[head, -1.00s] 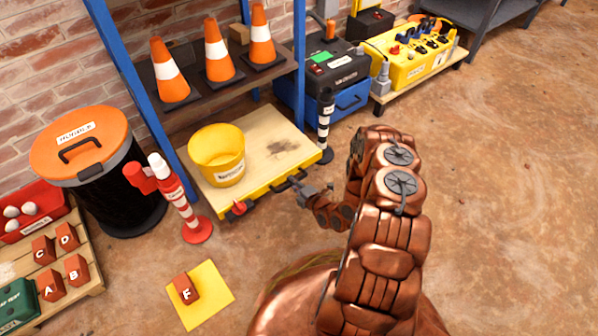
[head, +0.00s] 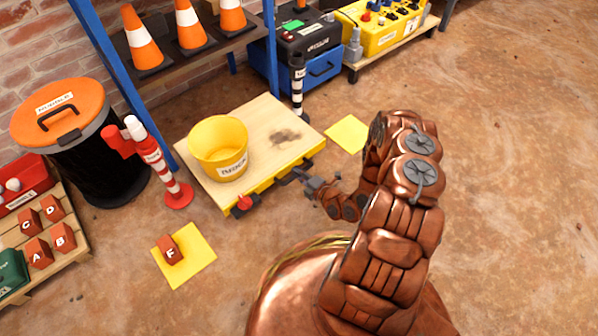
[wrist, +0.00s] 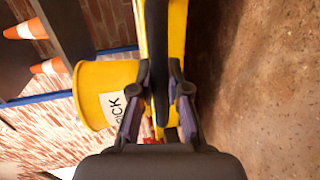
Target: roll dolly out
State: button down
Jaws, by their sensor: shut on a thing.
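The dolly (head: 262,122) is a low wooden platform with a yellow front edge and small wheels, standing on the floor in front of the blue-posted shelf. A yellow bucket (head: 218,148) with a white label stands upright on its left part. My gripper (head: 308,178) is at the dolly's front edge, shut on the dark handle bar there. In the wrist view my gripper's two fingers (wrist: 158,92) close around the dark bar, with the yellow edge of the dolly (wrist: 177,30) and the bucket (wrist: 90,95) beyond. The fingertips' exact contact is partly hidden in the head view.
A red-and-white post (head: 160,165) stands left of the dolly and a black-and-white post (head: 297,88) behind its right side. A yellow floor square (head: 348,133) lies to the right; another (head: 198,252) carries brick F (head: 170,250). Floor at right is clear.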

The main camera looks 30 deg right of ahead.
jog(key=shift+a, duration=0.1)
jog(key=c, duration=1.1)
grip_release()
jog(key=shift+c, duration=0.2)
